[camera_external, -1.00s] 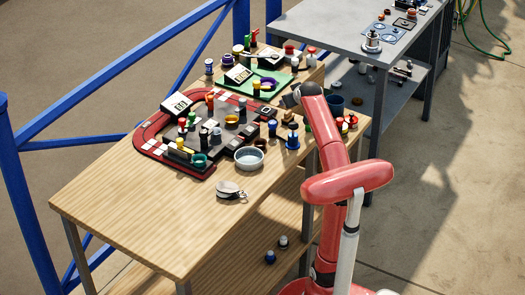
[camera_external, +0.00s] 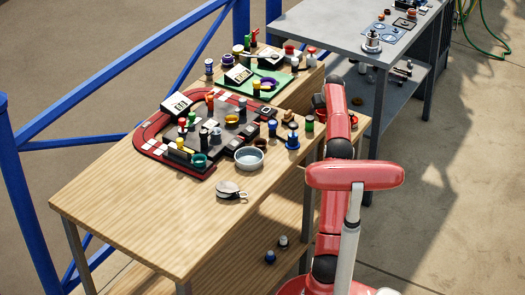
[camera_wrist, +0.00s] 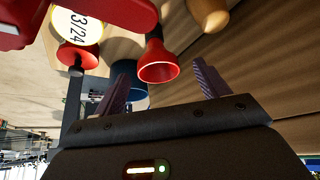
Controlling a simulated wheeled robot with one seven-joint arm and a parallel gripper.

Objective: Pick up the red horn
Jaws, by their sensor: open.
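The red horn (camera_wrist: 158,62) shows in the wrist view as a red flared bell on a narrower neck, with its open mouth facing the camera. My gripper (camera_wrist: 161,72) is open, one finger on each side of the horn in the picture. I see no finger touching it, and the depth between them is hard to judge. In the external view my arm hides the gripper, and I cannot make out the horn for sure there.
In the wrist view a red object with a round "3/24" label (camera_wrist: 77,32) is left of the horn. A blue round thing (camera_wrist: 128,80) is behind it, and a wooden piece (camera_wrist: 208,14) is at upper right. The wooden table (camera_external: 130,215) has bare room at its near end.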

